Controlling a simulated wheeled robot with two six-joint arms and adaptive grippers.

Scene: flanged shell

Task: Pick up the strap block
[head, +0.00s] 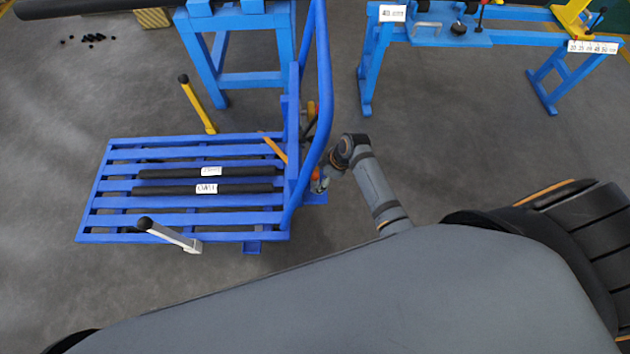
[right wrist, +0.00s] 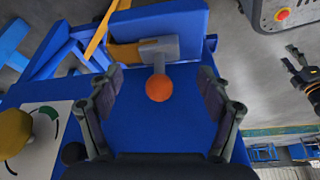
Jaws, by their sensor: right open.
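My right gripper (right wrist: 160,76) is open in the right wrist view, its two dark fingers spread wide. Between the fingers shows an orange ball knob (right wrist: 159,88) on a grey bracket (right wrist: 158,48), beside a yellow piece (right wrist: 124,54) on a blue structure. I cannot tell whether any of these is the strap block, or whether the fingers touch anything. In the head view the right gripper (head: 320,183) is small and partly hidden at the blue cart's upright frame (head: 324,105). My left gripper is not in view.
The blue slatted cart (head: 110,190) carries two labelled black bars (head: 235,188). Yellow and grey posts stand at its sides. Blue stands (head: 215,60) are behind. A panel (right wrist: 40,135) with a yellow knob lies left of the right gripper. Grey floor (head: 450,130) is open at right.

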